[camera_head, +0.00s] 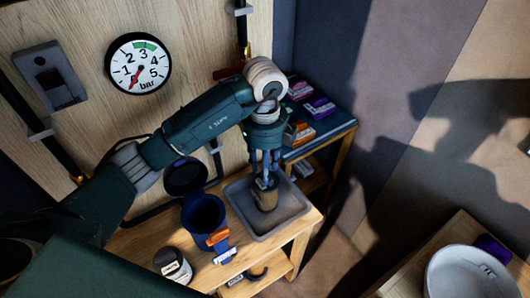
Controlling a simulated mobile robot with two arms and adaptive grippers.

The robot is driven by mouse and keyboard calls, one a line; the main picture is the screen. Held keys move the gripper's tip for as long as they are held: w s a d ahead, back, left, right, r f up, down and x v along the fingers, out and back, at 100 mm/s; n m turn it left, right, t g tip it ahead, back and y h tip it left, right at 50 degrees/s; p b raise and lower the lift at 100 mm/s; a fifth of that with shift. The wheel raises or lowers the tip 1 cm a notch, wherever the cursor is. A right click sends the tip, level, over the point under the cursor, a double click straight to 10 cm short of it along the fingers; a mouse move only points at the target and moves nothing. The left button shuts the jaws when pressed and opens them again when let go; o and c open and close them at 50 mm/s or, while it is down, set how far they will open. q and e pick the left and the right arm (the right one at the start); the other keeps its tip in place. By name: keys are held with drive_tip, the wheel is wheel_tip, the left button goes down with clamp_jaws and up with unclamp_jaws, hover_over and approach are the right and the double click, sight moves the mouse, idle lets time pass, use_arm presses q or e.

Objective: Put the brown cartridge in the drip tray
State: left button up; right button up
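The brown cartridge (266,200) is a short upright cylinder over the grey square drip tray (290,218). My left gripper (264,181) points down at it, with its fingers at the cartridge's top. The fingers look closed around the top, and the cartridge appears held. I cannot tell whether the cartridge's bottom touches the tray floor. My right gripper is not in view.
A blue housing (203,214) with a dark lid stands left of the tray, with an orange piece (217,239) at its side. A labelled jar (172,265) stands at the front left. Coloured boxes (319,107) lie on the shelf behind. A white basin (470,275) is at the lower right.

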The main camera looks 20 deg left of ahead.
use_arm(q)
wheel_tip(320, 180, up, 9)
idle(0.3)
drive_tip(key=shift+f, duration=0.1)
idle(0.4)
